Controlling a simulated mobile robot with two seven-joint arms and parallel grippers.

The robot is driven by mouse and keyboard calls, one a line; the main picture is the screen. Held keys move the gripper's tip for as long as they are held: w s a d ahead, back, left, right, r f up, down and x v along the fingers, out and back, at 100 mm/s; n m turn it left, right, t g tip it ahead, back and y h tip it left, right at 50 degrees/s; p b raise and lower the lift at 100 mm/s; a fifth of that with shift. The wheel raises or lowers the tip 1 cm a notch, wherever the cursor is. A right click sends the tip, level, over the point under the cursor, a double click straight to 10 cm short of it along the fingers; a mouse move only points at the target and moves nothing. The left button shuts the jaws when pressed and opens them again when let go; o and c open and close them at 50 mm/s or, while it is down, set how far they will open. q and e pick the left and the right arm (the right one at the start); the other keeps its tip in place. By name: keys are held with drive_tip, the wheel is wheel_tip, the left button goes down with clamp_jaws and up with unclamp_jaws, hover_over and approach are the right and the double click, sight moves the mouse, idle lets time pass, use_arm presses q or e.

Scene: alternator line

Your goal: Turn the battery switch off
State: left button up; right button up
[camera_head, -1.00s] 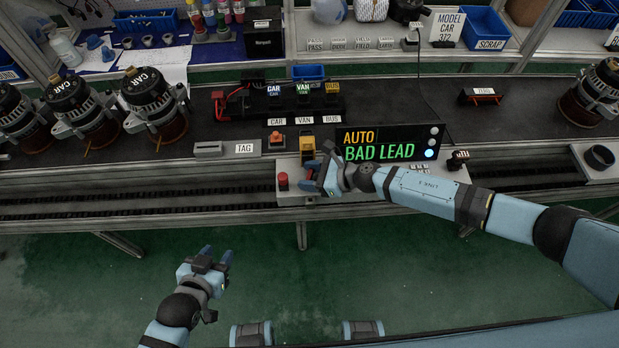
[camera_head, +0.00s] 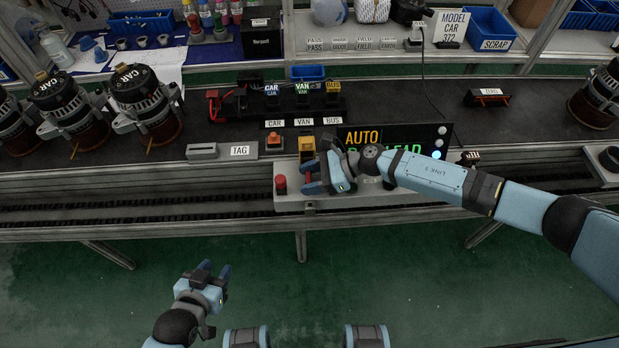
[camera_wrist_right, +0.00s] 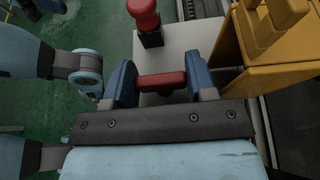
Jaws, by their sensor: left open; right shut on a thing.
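The battery switch shows as a red bar-shaped handle (camera_wrist_right: 162,82) in the right wrist view, above a pale panel. My right gripper (camera_wrist_right: 161,80) has its blue fingers closed on both ends of this handle. My left gripper (camera_head: 214,270) is open and empty, low over the green floor in front of the line.
A red knob (camera_head: 280,184) on a black base stands beside my right gripper, left of it. A yellow device (camera_head: 307,148) stands close behind. A display (camera_head: 360,137) reading AUTO is partly covered by my right arm. Alternators (camera_head: 146,103) stand on the left.

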drive_tip(key=shift+a+r, duration=0.1)
drive_tip(key=o, duration=0.9)
drive_tip(key=shift+o, duration=0.2)
